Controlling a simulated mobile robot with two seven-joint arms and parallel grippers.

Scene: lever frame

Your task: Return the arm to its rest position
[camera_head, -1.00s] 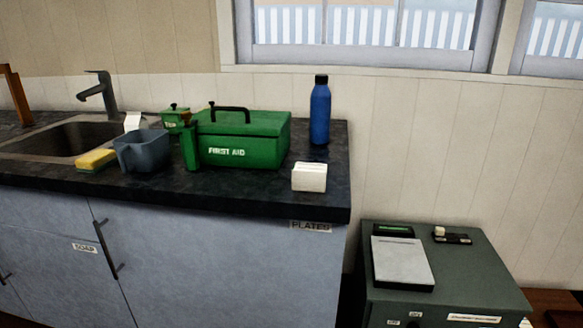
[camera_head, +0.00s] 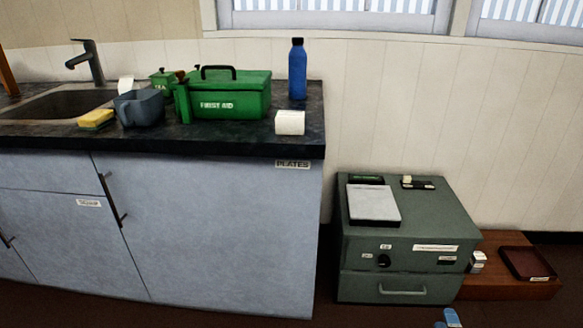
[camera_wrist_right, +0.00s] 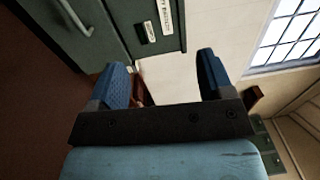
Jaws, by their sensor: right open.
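My right gripper (camera_head: 448,318) shows only as a small blue tip at the bottom edge of the head view, in front of the low brown bench. In the right wrist view my right gripper (camera_wrist_right: 165,75) has its two blue fingers wide apart, with nothing held between them. Behind the gap are the pale wall and a bit of reddish brown surface. The rest of the right arm is hidden below the head view. My left gripper is not in view.
A brown bench (camera_head: 488,284) holds a dark red tray (camera_head: 527,263). The counter (camera_head: 300,146) carries a first aid box (camera_head: 230,97) and blue bottle (camera_head: 297,72).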

